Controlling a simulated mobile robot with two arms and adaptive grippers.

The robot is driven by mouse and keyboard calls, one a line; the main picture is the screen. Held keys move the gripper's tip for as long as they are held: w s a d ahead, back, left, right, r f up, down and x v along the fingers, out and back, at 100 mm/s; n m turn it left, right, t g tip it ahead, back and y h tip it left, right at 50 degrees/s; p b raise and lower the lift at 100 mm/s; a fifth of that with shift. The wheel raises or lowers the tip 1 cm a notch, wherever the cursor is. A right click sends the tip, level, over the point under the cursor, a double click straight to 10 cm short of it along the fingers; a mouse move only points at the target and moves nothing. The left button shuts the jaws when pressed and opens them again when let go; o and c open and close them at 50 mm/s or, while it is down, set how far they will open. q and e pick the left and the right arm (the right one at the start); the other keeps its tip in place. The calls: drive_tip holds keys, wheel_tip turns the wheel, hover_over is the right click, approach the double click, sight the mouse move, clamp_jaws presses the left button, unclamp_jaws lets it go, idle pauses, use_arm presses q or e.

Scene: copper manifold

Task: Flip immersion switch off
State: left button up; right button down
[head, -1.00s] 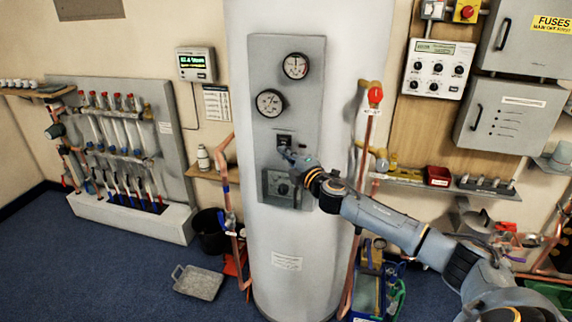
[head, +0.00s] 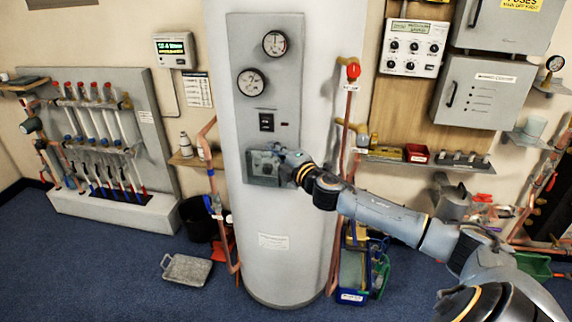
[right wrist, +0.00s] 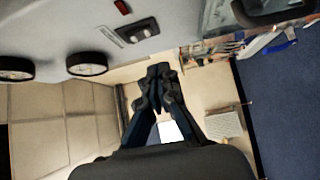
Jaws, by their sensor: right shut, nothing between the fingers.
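The immersion switch (head: 266,122) is a black rocker on the grey panel (head: 290,90) of the white cylinder (head: 285,215). A small dark red indicator (head: 284,124) sits beside it. In the right wrist view the switch (right wrist: 137,31) is at the upper middle, with the red indicator (right wrist: 122,7) near it. I cannot tell which way the rocker is tipped. My right gripper (head: 274,153) is shut and empty below the switch, in front of the dial box (head: 262,172) and partly hiding it. Its closed fingers (right wrist: 158,72) appear apart from the switch. My left gripper is not in view.
Two round gauges (head: 251,81) (head: 275,42) sit above the switch. A copper pipe with a red valve (head: 353,71) runs close to the cylinder's right. A shelf with a red tray (head: 417,153) is farther right. A metal tray (head: 187,269) lies on the floor.

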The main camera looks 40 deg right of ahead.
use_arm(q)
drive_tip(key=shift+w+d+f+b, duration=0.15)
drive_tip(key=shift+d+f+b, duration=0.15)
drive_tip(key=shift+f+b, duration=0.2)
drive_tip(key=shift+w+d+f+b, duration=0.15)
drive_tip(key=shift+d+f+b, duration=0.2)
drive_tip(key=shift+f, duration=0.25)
use_arm(e)
drive_tip(key=s, duration=0.4)
drive_tip(key=s+a, duration=0.1)
drive_tip(key=s, duration=0.1)
drive_tip(key=shift+f, duration=0.1)
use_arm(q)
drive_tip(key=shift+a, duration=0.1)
